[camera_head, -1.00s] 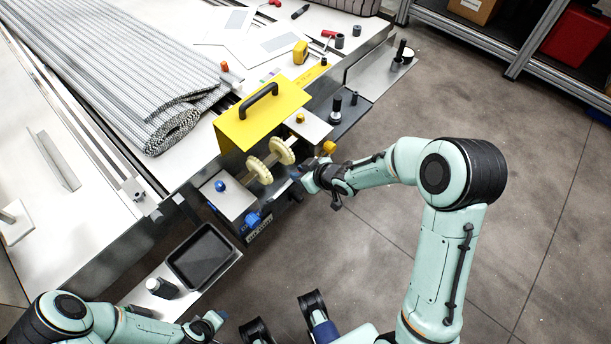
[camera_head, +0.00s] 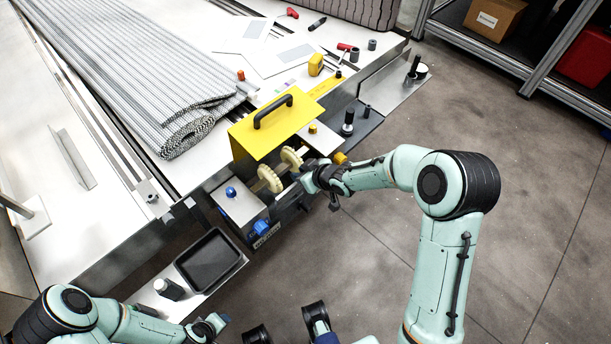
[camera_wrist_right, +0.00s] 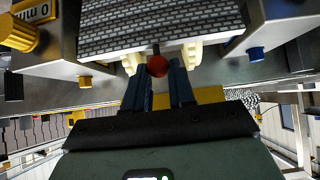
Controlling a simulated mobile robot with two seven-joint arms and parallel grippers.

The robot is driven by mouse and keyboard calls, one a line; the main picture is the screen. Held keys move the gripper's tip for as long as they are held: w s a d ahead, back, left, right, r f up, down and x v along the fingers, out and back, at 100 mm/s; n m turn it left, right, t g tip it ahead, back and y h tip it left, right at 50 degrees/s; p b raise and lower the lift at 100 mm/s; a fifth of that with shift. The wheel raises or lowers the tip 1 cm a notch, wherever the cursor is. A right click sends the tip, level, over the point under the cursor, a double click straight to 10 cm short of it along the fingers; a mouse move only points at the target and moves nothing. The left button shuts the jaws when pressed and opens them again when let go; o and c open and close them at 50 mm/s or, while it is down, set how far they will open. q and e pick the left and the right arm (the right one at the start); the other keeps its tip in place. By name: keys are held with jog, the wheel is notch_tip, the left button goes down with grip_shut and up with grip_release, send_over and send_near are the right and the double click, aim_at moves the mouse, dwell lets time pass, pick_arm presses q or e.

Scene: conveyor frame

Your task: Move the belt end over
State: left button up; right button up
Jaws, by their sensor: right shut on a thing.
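The grey woven belt (camera_head: 140,95) lies partly rolled on the white table in the head view. A grey patterned belt surface (camera_wrist_right: 150,28) fills the top middle of the right wrist view, between two metal housings. Two cream toothed wheels (camera_head: 271,179) sit below the yellow cover (camera_head: 273,125). My right gripper (camera_head: 303,180) is beside these wheels.
A black tray (camera_head: 210,260) and a dark-capped bottle (camera_head: 168,289) stand on a ledge at the front. Blue knobs (camera_head: 262,228) and a yellow knob (camera_head: 340,158) stick out of the machine. Tools and a yellow tape measure (camera_head: 315,65) lie behind.

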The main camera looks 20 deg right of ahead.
jog(key=shift+w+r, duration=0.15)
jog(key=shift+w, duration=0.1)
jog(key=shift+w+a+r, duration=0.1)
jog(key=shift+w+a, duration=0.2)
jog(key=shift+w, duration=0.2)
jog(key=o, duration=0.9)
